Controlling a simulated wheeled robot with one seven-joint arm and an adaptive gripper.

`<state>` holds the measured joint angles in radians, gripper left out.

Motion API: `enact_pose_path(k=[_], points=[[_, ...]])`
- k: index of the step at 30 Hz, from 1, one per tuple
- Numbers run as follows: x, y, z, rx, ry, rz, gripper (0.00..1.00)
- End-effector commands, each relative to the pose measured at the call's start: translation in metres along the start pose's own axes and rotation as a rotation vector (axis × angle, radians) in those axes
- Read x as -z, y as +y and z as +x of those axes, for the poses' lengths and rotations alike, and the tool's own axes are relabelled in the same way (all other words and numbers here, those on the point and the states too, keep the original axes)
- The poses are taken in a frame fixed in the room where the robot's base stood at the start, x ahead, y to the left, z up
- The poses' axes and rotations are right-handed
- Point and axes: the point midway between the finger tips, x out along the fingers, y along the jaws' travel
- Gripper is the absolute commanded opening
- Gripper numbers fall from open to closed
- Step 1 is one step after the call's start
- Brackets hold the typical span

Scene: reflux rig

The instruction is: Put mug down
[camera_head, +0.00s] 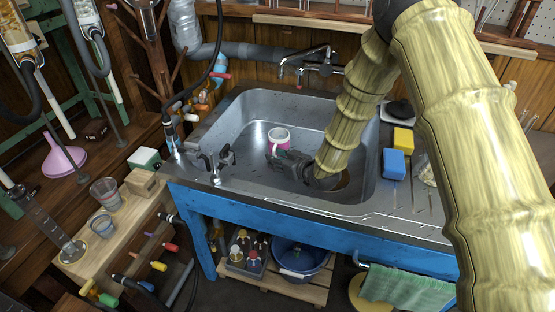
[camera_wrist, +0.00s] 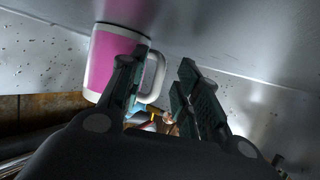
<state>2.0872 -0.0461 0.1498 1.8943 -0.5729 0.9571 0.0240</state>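The pink and white mug (camera_head: 280,139) is in the sink basin, rim up, and appears to stand on the basin floor. My gripper (camera_head: 283,158) is low in the basin, just in front of the mug. In the wrist view the mug (camera_wrist: 106,62) is close up on the left, with its white handle toward the fingers. My gripper (camera_wrist: 162,62) has its two fingers apart there. The left finger overlaps the mug's side, and the handle shows in the gap between the fingers. I cannot tell whether a finger touches the mug. The mug's underside is hidden in the head view.
The steel sink (camera_head: 254,107) has raised walls around the gripper. A faucet (camera_head: 310,66) stands behind it. A blue sponge (camera_head: 394,163) and a yellow sponge (camera_head: 403,139) lie on the right drainboard. Glass beakers (camera_head: 105,193) stand on the left bench. The basin's left floor is clear.

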Motion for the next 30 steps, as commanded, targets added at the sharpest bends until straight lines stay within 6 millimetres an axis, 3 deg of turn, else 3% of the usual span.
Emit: enact_pose_path(k=[11, 30], points=[[0.003, 0.000, -0.005, 0.000, -0.001, 0.001, 0.34], [0.003, 0.001, -0.106, -0.001, -0.001, 0.000, 0.34]])
